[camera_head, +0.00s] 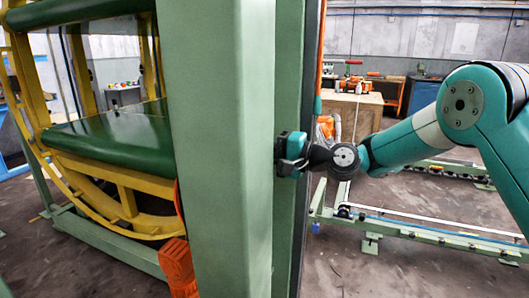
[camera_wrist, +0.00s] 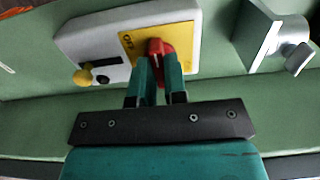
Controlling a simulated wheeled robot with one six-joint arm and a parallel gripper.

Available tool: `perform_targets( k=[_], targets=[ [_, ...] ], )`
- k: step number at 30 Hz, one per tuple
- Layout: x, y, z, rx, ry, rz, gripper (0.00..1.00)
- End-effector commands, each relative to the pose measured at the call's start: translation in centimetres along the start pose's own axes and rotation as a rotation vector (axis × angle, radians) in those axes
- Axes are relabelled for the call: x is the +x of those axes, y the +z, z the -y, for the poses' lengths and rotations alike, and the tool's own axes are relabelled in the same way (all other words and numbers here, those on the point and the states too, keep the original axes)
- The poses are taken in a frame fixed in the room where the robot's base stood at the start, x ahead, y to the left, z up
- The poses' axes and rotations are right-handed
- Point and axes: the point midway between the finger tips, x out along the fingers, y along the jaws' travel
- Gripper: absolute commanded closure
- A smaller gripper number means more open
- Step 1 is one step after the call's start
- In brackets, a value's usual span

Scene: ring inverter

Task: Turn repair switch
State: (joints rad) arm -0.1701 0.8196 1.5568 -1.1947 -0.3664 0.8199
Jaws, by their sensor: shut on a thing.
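The repair switch (camera_wrist: 159,47) is a red knob on a yellow plate (camera_wrist: 131,46), with "OFF" lettering on its left side. The plate is on a grey box (camera_wrist: 196,24) fixed to a green surface. My gripper (camera_wrist: 158,62) reaches the knob from below in the wrist view, with its two green fingers shut on it. In the head view my gripper (camera_head: 284,160) is at the green post (camera_head: 288,60), and the switch is hidden there.
A metal bracket (camera_wrist: 285,38) sticks out at the right. In the head view the yellow ring frame (camera_head: 110,182) stands left and a low green rail (camera_head: 430,227) lies right.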

Motion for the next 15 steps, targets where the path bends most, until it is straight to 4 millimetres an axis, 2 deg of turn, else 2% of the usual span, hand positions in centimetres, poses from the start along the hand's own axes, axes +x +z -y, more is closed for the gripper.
perform_targets(
  k=[5, 6, 9, 15],
  targets=[
    [0.01, 0.15, -0.22, 0.002, 0.005, 0.005, 1.0],
    [0.01, 0.15, -0.22, 0.002, 0.005, 0.005, 0.8],
    [0.01, 0.12, -0.18, 0.001, 0.004, 0.004, 0.62],
    [0.0, 0.06, -0.1, 0.001, 0.002, 0.002, 0.62]
  ],
)
